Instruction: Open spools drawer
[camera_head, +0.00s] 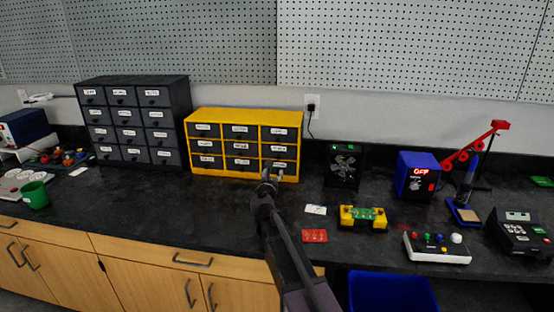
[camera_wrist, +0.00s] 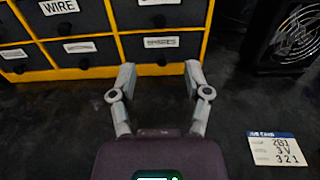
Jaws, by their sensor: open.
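The yellow cabinet (camera_head: 245,117) holds dark drawers with white labels and small knobs, and all of them look shut. In the wrist view a label reads WIRE on one drawer (camera_wrist: 65,22); the other labels are too blurred to read, so I cannot tell which is the spools drawer. My gripper (camera_head: 271,177) is open and empty, low over the counter in front of the cabinet's bottom right drawer (camera_head: 279,167). In the wrist view the fingers (camera_wrist: 160,72) point at the bottom row, with a gap before a drawer knob (camera_wrist: 162,59).
A grey drawer cabinet (camera_head: 135,80) stands left of the yellow one, and a black fan box (camera_head: 343,167) stands right. A white card (camera_head: 315,210), red card (camera_head: 314,236) and yellow device (camera_head: 363,218) lie on the black counter.

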